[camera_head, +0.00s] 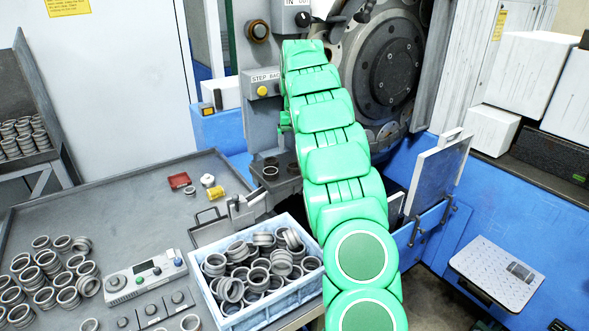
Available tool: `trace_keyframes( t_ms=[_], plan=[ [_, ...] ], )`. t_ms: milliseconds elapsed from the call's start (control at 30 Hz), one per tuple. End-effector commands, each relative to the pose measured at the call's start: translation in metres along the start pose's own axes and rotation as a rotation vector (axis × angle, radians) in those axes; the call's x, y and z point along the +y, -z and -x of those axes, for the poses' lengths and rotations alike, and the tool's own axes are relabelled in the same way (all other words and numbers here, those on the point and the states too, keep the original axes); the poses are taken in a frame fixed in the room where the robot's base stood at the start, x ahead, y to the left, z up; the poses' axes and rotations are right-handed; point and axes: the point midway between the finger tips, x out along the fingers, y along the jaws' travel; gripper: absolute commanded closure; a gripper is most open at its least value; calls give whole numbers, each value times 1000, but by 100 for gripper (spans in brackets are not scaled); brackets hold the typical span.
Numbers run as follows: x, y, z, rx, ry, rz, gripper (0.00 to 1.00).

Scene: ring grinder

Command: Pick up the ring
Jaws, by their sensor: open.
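Several grey metal rings (258,278) lie heaped in a light blue crate (236,323) at the bottom centre. More loose rings (46,262) lie on the grey table at the left. A ring (270,171) sits on a dark ledge by the machine, left of my arm. I cannot tell which ring the task means. My green arm runs from the bottom centre up to the machine front. My gripper does not show; I cannot tell where it is relative to any ring.
The grey table (130,220) has bare room in its middle. A control box (146,275) stands left of the crate. A red tray (179,181) and yellow piece (216,192) lie further back. The grinder's round dark chuck (397,68) is right of my arm.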

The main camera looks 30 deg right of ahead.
Motion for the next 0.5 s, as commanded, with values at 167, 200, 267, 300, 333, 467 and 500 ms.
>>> trace_keyframes(
  t_ms=[167, 200, 267, 300, 333, 467, 500],
  plan=[
    [0, -1, -11, -2, 0, -1, 15],
    [0, -1, -12, -2, 0, -1, 15],
    [-1, -2, -14, -2, 1, -1, 15],
    [-1, -2, -16, -2, 1, -1, 15],
    [-1, -2, -18, -2, 1, -1, 15],
    [-2, -4, -33, -2, -1, -2, 15],
    [-3, -5, -38, -5, 0, -2, 15]
  ],
)
